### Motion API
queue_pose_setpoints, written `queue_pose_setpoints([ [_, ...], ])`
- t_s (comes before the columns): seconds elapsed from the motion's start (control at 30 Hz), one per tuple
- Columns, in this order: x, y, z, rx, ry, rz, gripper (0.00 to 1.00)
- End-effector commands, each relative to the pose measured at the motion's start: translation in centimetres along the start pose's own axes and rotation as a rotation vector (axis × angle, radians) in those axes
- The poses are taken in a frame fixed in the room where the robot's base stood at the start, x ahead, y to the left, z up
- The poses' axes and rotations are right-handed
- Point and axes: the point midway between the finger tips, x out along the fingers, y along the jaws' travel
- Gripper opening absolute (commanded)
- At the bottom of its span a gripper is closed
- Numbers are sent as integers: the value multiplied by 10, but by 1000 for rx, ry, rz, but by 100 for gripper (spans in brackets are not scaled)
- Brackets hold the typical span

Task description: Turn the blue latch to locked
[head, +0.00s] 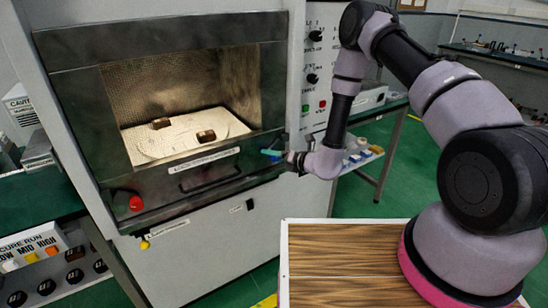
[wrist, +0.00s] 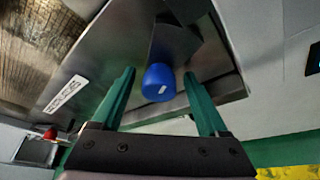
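The blue latch (wrist: 159,82) shows in the wrist view as a rounded blue knob with a small white mark, on a dark arm. It sits between the two green fingers of my gripper (wrist: 160,74). The fingers are open, with a visible gap on each side of the knob. In the head view my gripper (head: 272,153) is at the right edge of the chamber door, by its lower right corner. The latch is mostly hidden there by the gripper.
The door (head: 200,165) has a dark handle (head: 210,183) and a window showing two brown blocks on a light plate. A red knob (head: 136,202) is at its lower left. A control panel (head: 317,60) stands right of the door. A wooden top (head: 345,260) lies in front.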

Motion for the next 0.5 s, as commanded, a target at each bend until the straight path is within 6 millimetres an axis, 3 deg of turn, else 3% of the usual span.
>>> queue_pose_setpoints([
  [0.17,-7,0,0,1,0,-1,77],
  [0.5,-71,-1,0,3,0,-2,77],
])
